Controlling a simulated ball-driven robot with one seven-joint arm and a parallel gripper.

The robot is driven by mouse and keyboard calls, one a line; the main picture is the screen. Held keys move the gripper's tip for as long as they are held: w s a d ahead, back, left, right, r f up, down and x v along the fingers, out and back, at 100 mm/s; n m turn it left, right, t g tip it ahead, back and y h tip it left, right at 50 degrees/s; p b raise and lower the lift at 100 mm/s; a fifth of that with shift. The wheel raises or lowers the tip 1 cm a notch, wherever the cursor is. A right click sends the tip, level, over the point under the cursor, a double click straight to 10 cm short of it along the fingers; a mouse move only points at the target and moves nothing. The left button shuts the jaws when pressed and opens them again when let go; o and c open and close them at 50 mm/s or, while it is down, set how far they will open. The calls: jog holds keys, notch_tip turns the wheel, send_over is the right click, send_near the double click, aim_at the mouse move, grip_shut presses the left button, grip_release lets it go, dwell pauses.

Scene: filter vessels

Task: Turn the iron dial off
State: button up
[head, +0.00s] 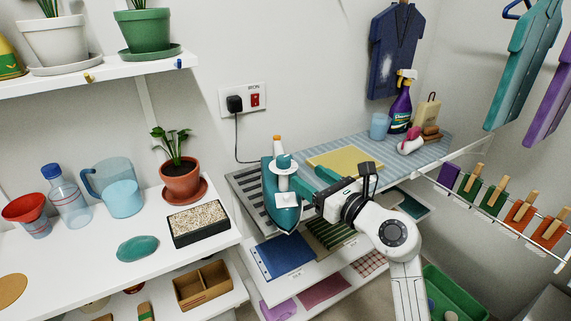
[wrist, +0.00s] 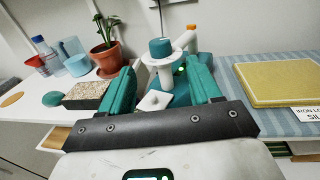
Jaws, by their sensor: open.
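The iron (head: 287,220) is teal and white and sits on the dark striped rest at the left end of the ironing board. A teal round knob, apparently its dial (head: 284,160), tops a white post; the dial also shows in the wrist view (wrist: 160,48). A small green light (wrist: 182,70) glows beside the post. My gripper (head: 308,184) is just right of the iron, jaws apart. In the wrist view my gripper (wrist: 161,82) has one teal finger each side of the post and white plate in the picture. Nothing is held; contact cannot be told. Any dial marking is too small to read.
A yellow folded cloth (head: 345,161) lies on the blue striped board (head: 378,150). A white shelf left holds a potted plant (head: 181,180) and a pebble tray (head: 198,222). The wall socket (head: 243,99) has a plugged black cord and a red switch. Spray bottle and cup stand behind.

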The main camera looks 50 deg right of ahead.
aim_at(288, 163)
jog(key=w, duration=0.3)
jog(key=w+d, duration=0.1)
jog(key=w, duration=0.6)
jog(key=shift+w+d+p, duration=0.2)
jog(key=shift+w+p, duration=0.05)
jog(key=shift+p, duration=0.05)
jog(key=c, duration=0.9)
jog(key=shift+c, duration=0.3)
